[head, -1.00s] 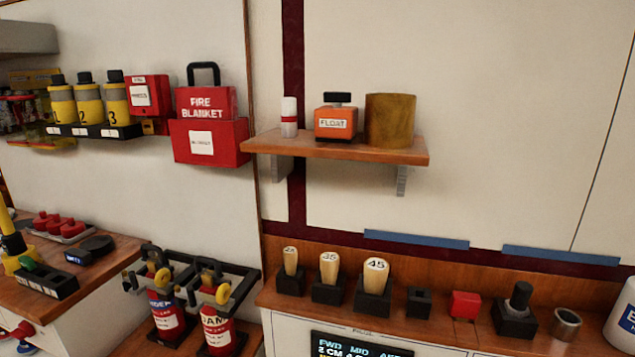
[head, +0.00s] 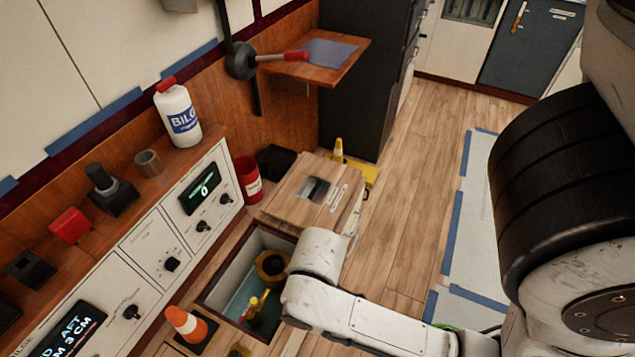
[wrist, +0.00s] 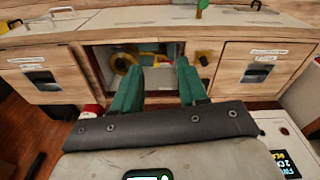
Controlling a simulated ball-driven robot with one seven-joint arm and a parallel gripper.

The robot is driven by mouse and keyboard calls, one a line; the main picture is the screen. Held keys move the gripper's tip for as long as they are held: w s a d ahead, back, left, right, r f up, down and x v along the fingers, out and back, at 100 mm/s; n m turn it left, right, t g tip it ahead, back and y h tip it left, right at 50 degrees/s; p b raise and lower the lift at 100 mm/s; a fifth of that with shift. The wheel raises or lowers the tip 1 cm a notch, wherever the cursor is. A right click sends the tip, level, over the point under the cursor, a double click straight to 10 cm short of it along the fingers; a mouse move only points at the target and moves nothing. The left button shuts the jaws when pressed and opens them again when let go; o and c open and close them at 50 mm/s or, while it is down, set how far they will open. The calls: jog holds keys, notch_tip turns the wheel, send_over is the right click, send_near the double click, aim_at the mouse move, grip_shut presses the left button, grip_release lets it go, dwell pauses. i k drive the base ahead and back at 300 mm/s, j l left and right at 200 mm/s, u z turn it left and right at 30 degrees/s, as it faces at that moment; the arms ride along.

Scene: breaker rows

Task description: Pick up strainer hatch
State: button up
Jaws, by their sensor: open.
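A wooden hatch panel (head: 290,185) with a dark recessed pull and small labels lies beyond an open floor well in the head view. The wrist view shows two similar panels, one left (wrist: 25,65) and one right (wrist: 235,85) of the open well. Their labels are too small to read, so I cannot tell which is the strainer hatch. My gripper (wrist: 162,62) is open, its two green fingers apart and pointing at the open well between the panels. In the head view my arm hides the gripper.
The open well (head: 222,275) holds a yellow ring fitting (head: 270,265) and yellow parts. An orange cone (head: 187,326) stands at its near edge. A red container (head: 247,180) and black box (head: 275,161) stand behind. Clear plank floor (head: 400,200) lies to the right.

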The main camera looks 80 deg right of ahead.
aim_at(316, 190)
jog(key=z, duration=1.35)
jog(key=i+l+u, duration=0.4)
jog(key=i+l, duration=0.15)
jog(key=l, duration=0.35)
